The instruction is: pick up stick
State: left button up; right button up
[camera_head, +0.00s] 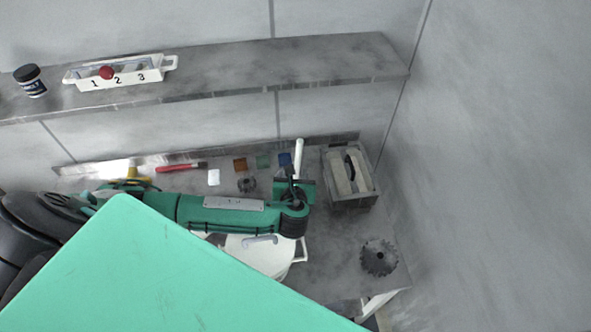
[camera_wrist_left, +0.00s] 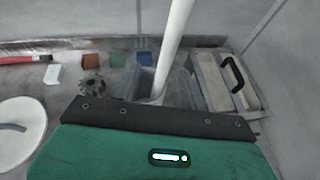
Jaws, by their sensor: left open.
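The white stick (camera_head: 298,156) stands up behind my left gripper (camera_head: 294,180) in the head view. In the left wrist view the stick (camera_wrist_left: 172,45) rises slightly tilted, and its lower end passes down between the grey fingers of the left gripper (camera_wrist_left: 166,88). The fingers are open, one on each side of the stick; I cannot tell whether either touches it. My right gripper is not in view.
A grey box (camera_head: 349,203) with a black-handled block stands close right. A toothed disc (camera_head: 379,257) lies front right. A white lidded pot (camera_head: 272,262) is below my left arm. Coloured squares, a small gear (camera_head: 246,185) and a red-handled tool (camera_head: 181,167) lie left. A shelf (camera_head: 300,66) runs above.

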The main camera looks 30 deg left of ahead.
aim_at(297, 167)
pick_arm(q)
jog(key=x, duration=0.1)
jog(key=p+x, duration=0.1)
jog(key=x, duration=0.1)
jog(key=p+x, duration=0.1)
jog(key=shift+w+d, duration=0.15)
jog(key=shift+w, duration=0.3)
jog(key=shift+w+f+p, duration=0.1)
jog(key=shift+w+p, duration=0.2)
jog(key=shift+w+f, duration=0.15)
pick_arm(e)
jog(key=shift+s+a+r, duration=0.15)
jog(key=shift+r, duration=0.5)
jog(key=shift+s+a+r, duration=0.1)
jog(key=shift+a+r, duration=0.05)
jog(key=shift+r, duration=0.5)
pick_arm(q)
grip_shut()
